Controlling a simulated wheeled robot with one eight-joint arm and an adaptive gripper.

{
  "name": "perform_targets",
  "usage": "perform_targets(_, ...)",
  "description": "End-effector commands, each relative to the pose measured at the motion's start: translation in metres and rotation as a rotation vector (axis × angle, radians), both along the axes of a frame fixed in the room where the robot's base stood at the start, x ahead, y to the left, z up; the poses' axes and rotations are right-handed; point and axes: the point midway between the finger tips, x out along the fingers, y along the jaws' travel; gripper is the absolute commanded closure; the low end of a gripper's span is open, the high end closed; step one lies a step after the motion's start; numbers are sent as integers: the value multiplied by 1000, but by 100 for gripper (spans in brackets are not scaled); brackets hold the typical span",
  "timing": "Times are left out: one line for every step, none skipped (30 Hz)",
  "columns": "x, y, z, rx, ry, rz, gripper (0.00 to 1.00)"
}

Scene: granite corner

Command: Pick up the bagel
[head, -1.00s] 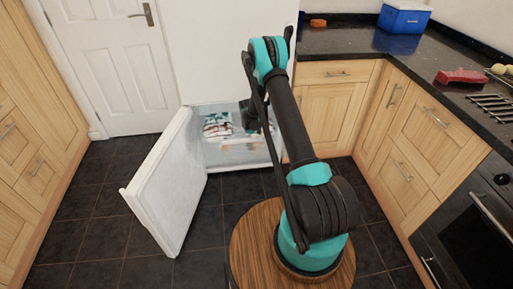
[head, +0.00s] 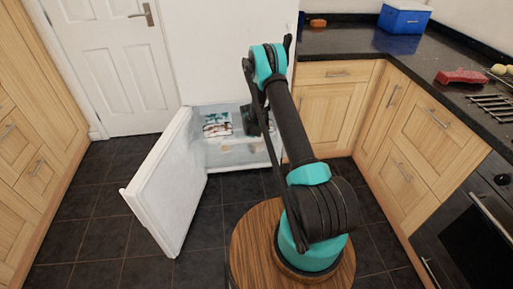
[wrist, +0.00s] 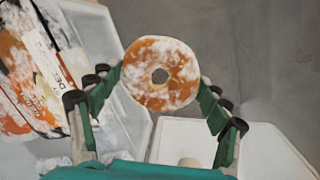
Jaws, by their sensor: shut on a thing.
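The bagel (wrist: 178,74) is a round, orange-brown ring with white frosty patches. In the wrist view it stands face-on between the green fingers of my gripper (wrist: 160,84), which are shut on its left and right sides. In the head view my gripper (head: 252,122) is at the opening of the low white freezer compartment (head: 240,168). My arm hides part of that opening, and I cannot make out the bagel clearly there.
The freezer door (head: 165,190) stands open on the left. A frosted printed package (head: 217,124) lies inside; it also shows in the wrist view (wrist: 30,75), left of the bagel. Wooden cabinets (head: 335,110) stand close on the right. Dark floor (head: 100,210) is clear at left.

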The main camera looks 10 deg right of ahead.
Motion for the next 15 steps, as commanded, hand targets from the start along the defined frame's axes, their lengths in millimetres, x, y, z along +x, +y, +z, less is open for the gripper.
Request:
perform_targets(0, 0, 0, 0, 0, 0, 30)
perform_targets(0, 0, 0, 0, 0, 0, 30)
perform_targets(0, 0, 0, 0, 0, 0, 30)
perform_targets(0, 0, 1, 0, 0, 0, 30)
perform_targets(0, 0, 1, 0, 0, 0, 30)
perform_targets(0, 0, 2, 0, 0, 0, 30)
perform_targets(0, 0, 3, 0, 0, 0, 30)
perform_targets(0, 0, 5, 0, 0, 0, 30)
perform_targets(0, 0, 7, 0, 0, 0, 30)
perform_targets(0, 0, 10, 0, 0, 0, 30)
perform_targets(0, 0, 12, 0, 0, 0, 30)
perform_targets(0, 0, 17, 0, 0, 0, 30)
perform_targets(0, 0, 21, 0, 0, 0, 30)
perform_targets(0, 0, 26, 0, 0, 0, 30)
perform_targets(0, 0, 33, 0, 0, 0, 30)
